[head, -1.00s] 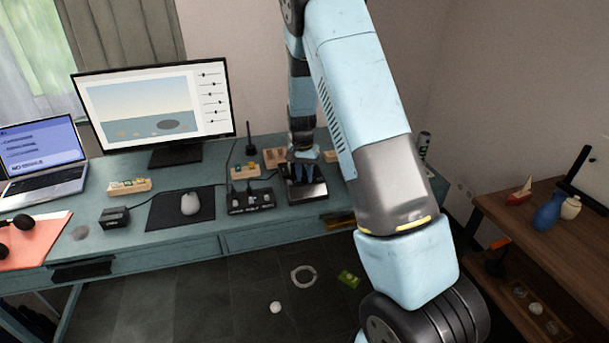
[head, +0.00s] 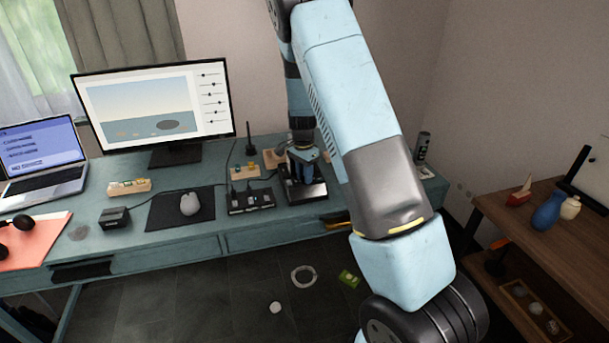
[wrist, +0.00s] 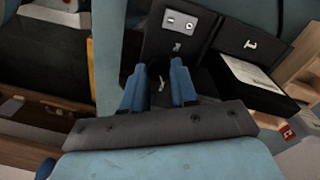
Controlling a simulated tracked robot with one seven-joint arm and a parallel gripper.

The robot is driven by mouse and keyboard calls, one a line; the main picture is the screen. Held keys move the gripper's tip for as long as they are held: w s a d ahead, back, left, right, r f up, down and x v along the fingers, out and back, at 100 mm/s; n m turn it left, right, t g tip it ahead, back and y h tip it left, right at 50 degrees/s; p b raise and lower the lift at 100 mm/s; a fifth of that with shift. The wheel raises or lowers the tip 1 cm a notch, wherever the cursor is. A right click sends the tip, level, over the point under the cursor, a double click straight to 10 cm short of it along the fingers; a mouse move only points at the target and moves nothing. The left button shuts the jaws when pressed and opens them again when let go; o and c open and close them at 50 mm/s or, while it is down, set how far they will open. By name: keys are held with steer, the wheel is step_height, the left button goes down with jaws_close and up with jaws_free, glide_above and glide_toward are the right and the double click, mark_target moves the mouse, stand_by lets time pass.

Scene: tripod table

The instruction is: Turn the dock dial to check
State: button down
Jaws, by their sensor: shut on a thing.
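The dock (head: 316,190) is a black box with a pale front edge, at the right part of the teal desk. My gripper (head: 304,168) reaches down onto it in the head view. In the wrist view, its two blue fingers (wrist: 158,78) stand close on either side of a small dark part, which I take to be the dial; the fingers hide most of it. A small pale mark shows between them. The dock's black face (wrist: 206,45) carries a silver plate with two screws and small white marks. I cannot read the dial's setting.
A power strip (head: 250,200) with plugs lies left of the dock, and a mouse (head: 190,203) on a black mat lies farther left. A monitor (head: 155,105) stands behind. Wooden blocks (head: 272,158) lie close behind the dock.

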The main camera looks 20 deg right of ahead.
steer(key=shift+w+r, duration=0.1)
steer(key=shift+w, duration=0.05)
steer(key=c, duration=1.2)
jaws_free()
steer(key=shift+o, duration=0.2)
step_height(320, 180, up, 14)
steer(key=shift+w+a+f, duration=0.15)
steer(key=shift+w+f, duration=0.1)
steer(key=shift+r, duration=0.1)
steer(key=s+r+n+t+y, duration=0.1)
steer(key=s+r+n+t, duration=0.35)
steer(key=s+r, duration=1.25)
steer(key=s+r+n+t, duration=0.1)
steer(key=s+n, duration=0.7)
steer(key=s, duration=1.3)
steer(key=shift+r+t+h, duration=0.35)
steer(key=shift+r+h, duration=0.05)
steer(key=shift+r, duration=0.25)
